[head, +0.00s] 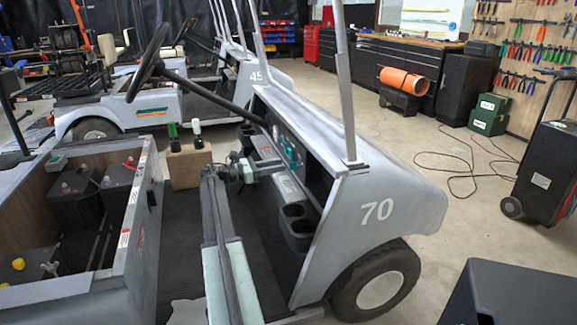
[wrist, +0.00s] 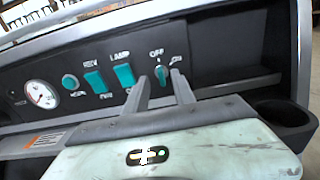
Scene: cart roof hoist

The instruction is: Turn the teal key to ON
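The teal key (wrist: 161,75) stands at the right end of the dash panel's row of controls in the wrist view. It looks roughly upright, below the OFF label, with another label tilted at its upper right that I cannot read. My gripper (wrist: 159,78) is open, with one finger on each side of the key. A gap seems to show on both sides, and contact cannot be made out. The fingers hide part of the panel below the key. In the head view, my gripper reaches the dash panel (head: 287,147) of cart 70, and the key is too small to tell.
Left of the key are two teal rocker switches (wrist: 124,75), a small teal knob (wrist: 70,81) and a round gauge (wrist: 42,94). A cup holder (wrist: 284,118) is at the right.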

